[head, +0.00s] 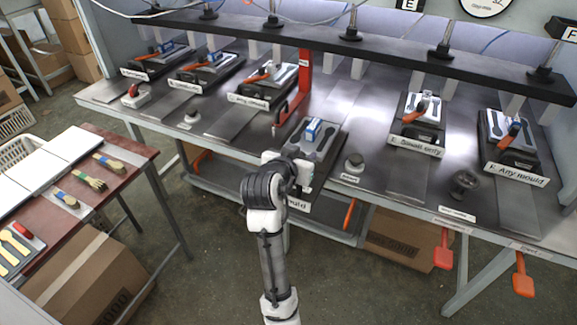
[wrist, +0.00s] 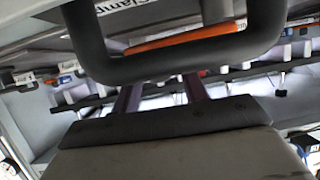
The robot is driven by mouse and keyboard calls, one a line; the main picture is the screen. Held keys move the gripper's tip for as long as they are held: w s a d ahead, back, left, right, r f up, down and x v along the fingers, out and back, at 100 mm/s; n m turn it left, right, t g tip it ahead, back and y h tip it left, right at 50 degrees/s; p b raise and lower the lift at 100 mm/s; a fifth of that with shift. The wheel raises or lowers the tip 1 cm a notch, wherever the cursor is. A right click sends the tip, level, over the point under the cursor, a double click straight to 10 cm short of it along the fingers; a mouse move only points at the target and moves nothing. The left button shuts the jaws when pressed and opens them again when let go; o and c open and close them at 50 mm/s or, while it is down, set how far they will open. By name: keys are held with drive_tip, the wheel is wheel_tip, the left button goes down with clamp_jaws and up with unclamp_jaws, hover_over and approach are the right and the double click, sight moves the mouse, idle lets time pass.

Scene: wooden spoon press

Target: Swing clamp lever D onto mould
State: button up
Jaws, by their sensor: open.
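Station D's mould (head: 318,134) sits on a dark plate in the middle of the bench in the head view, with a pale metal face and a blue block. My gripper (head: 303,176) is at its front edge and hides part of it. In the wrist view a thick black loop handle (wrist: 180,62) crosses just in front of my gripper (wrist: 162,84). An orange lever grip (wrist: 180,41) shows through the loop, apart from the fingers. My fingers are open, with nothing between them. Lever D is not clearly visible in the head view, and whether the wrist view's orange grip is lever D I cannot tell.
A red upright bracket (head: 304,78) stands left of station D. A black overhead rail (head: 350,45) runs above the stations. A small round knob (head: 354,162) stands to the right. Stations with orange levers (head: 510,134) flank D. A side table (head: 118,150) holds brushes.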

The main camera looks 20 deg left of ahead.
drive_tip(key=b+v, duration=0.1)
drive_tip(key=v, duration=1)
drive_tip(key=shift+a+m+b, duration=0.1)
drive_tip(key=shift+m+b, duration=0.3)
drive_tip(key=c, duration=0.5)
drive_tip(key=m, duration=0.1)
drive_tip(key=m+b, duration=0.1)
drive_tip(key=m, duration=0.1)
drive_tip(key=shift+s+a+f+m+h, duration=0.15)
drive_tip(key=shift+a+f+m+h, duration=0.15)
drive_tip(key=shift+f+m, duration=0.1)
clamp_jaws()
drive_tip(key=w+f+m+h, duration=0.1)
drive_tip(key=w+m, duration=0.1)
drive_tip(key=m, duration=0.3)
drive_tip(key=w+f+m+b, duration=0.1)
drive_tip(key=w+m, duration=0.1)
drive_tip(key=m, duration=0.3)
drive_tip(key=w+f+m+h+b, duration=0.1)
drive_tip(key=w+m, duration=0.2)
drive_tip(key=m, duration=0.3)
drive_tip(key=shift+a+f+h, duration=0.15)
drive_tip(key=shift+f+h, duration=0.15)
